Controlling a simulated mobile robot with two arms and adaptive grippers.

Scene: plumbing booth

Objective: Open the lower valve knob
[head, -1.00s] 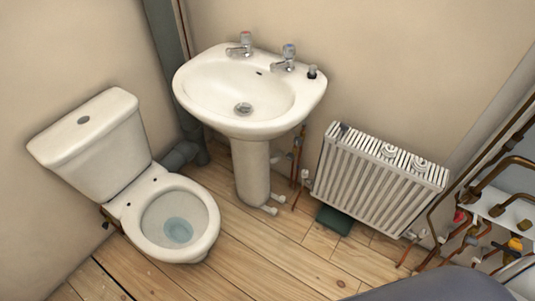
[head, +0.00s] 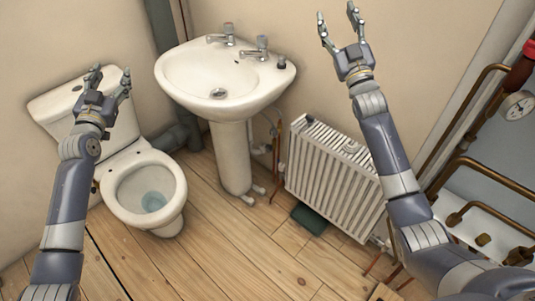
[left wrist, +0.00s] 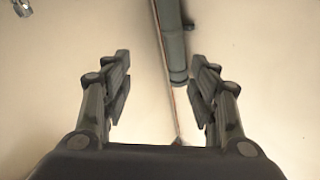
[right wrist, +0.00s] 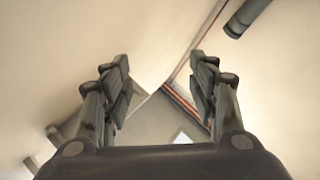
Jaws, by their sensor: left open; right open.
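My left gripper (head: 110,80) is raised in front of the toilet cistern at the left of the head view, open and empty. My right gripper (head: 338,18) is raised in front of the wall above the radiator, also open and empty. Both point upwards, well away from the pipework. A red handle or valve part (head: 520,65) shows at the right edge, above a round gauge (head: 518,105). I cannot tell which part is the lower valve knob. The low pipework is partly behind my right arm and partly out of the picture.
Copper pipes (head: 490,165) run along the right side, close to my right arm. A white radiator (head: 325,170), a washbasin (head: 190,75) and a toilet (head: 140,190) stand along the walls. The wooden floor (head: 240,250) in the middle is clear.

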